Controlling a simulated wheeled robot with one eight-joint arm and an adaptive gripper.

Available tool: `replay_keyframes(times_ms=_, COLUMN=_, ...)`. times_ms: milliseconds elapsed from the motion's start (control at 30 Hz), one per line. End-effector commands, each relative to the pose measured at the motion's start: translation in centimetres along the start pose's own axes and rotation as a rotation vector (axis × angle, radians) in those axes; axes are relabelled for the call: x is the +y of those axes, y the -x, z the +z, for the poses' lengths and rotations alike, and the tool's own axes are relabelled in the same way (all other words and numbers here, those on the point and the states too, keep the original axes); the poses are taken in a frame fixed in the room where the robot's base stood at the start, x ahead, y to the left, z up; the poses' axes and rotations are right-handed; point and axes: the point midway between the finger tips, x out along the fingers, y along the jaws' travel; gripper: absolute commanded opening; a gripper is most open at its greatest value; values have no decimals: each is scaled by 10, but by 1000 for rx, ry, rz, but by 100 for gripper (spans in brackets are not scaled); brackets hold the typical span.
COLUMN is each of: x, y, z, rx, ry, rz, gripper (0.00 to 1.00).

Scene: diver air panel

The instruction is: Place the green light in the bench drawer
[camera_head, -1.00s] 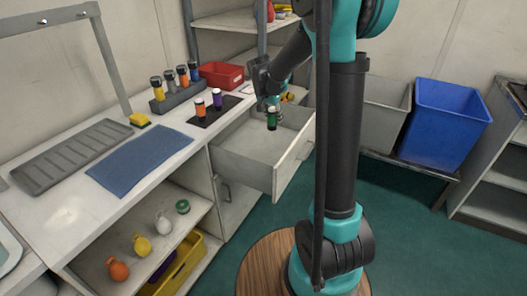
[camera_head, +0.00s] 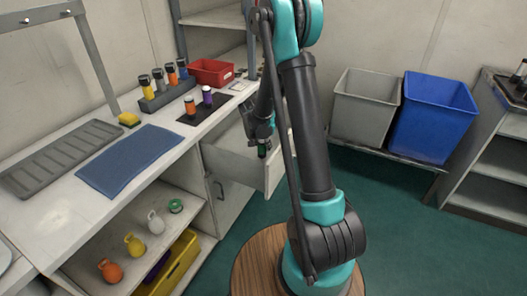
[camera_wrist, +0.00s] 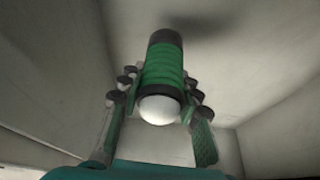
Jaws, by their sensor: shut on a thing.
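The green light (camera_wrist: 164,68) is a green ribbed cylinder with a dark end and a pale lens, held between the two fingers of my gripper (camera_wrist: 158,115) in the wrist view. In the head view the green light (camera_head: 262,150) shows small below my gripper (camera_head: 262,138), over the open bench drawer (camera_head: 232,163). Pale drawer walls surround the light in the wrist view. A dark shadow lies close to its far end; I cannot tell whether it touches the drawer floor. My arm hides part of the drawer.
On the bench, orange and purple lights stand on a dark mat (camera_head: 190,121), near a grey rack (camera_head: 166,97) of several lights and a red bin (camera_head: 212,72). A blue towel (camera_head: 130,160) lies nearer. Grey and blue bins (camera_head: 437,115) stand at the right.

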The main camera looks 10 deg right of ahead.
Motion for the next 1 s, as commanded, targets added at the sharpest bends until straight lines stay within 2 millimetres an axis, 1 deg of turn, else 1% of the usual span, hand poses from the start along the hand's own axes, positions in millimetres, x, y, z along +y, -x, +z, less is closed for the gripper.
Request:
replay_keyframes(times_ms=200, x=0, y=-25, z=10, rx=0, ry=0, rz=0, gripper=0)
replay_keyframes(times_ms=600, x=0, y=-30, z=12, rx=0, ry=0, rz=0, gripper=0)
replay_keyframes(times_ms=633, x=0, y=-30, z=12, rx=0, ry=0, rz=0, gripper=35)
replay_keyframes(times_ms=767, x=0, y=-30, z=12, rx=0, ry=0, rz=0, gripper=51)
replay_keyframes(times_ms=800, x=0, y=-30, z=12, rx=0, ry=0, rz=0, gripper=54)
replay_keyframes(times_ms=1000, x=0, y=-30, z=12, rx=0, ry=0, rz=0, gripper=54)
